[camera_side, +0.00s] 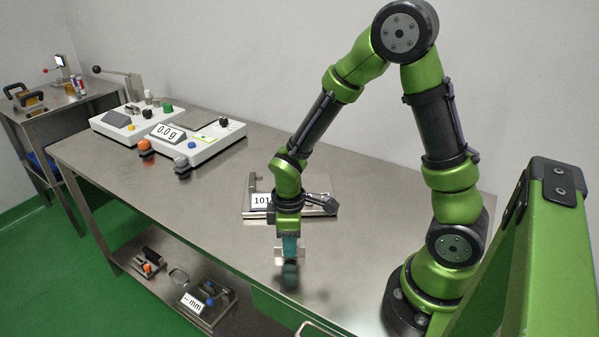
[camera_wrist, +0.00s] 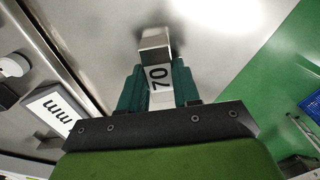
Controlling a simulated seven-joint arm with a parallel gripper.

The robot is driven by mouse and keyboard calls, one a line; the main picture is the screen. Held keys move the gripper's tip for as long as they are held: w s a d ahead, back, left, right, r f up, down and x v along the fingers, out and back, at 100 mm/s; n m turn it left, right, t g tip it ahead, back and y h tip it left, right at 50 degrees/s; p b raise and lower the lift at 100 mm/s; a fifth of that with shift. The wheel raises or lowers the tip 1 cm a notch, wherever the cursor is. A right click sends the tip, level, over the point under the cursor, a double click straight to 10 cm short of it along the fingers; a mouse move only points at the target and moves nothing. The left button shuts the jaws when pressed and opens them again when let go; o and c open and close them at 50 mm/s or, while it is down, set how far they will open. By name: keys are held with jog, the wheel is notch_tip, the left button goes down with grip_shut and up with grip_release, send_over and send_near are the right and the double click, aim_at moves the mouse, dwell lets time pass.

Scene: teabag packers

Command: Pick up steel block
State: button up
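The steel block is a small bright metal bar with a white label reading "70". In the wrist view the block (camera_wrist: 154,40) sits between the two teal fingers of my gripper (camera_wrist: 159,88), which press against its sides. In the side view my gripper (camera_side: 290,246) points down near the table's front edge. The block (camera_side: 279,254) shows there as a pale piece sticking out beside the fingers, with a dark reflection on the tabletop beneath. I cannot tell clearly how far it is above the table.
A measuring device (camera_side: 259,201) with a display stands just behind my gripper. Consoles (camera_side: 206,146) with knobs stand farther left on the steel table (camera_side: 230,185). More devices (camera_side: 193,303) lie on the lower shelf. The tabletop left of my gripper is clear.

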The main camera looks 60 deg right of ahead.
grip_shut()
jog(key=shift+r, duration=0.1)
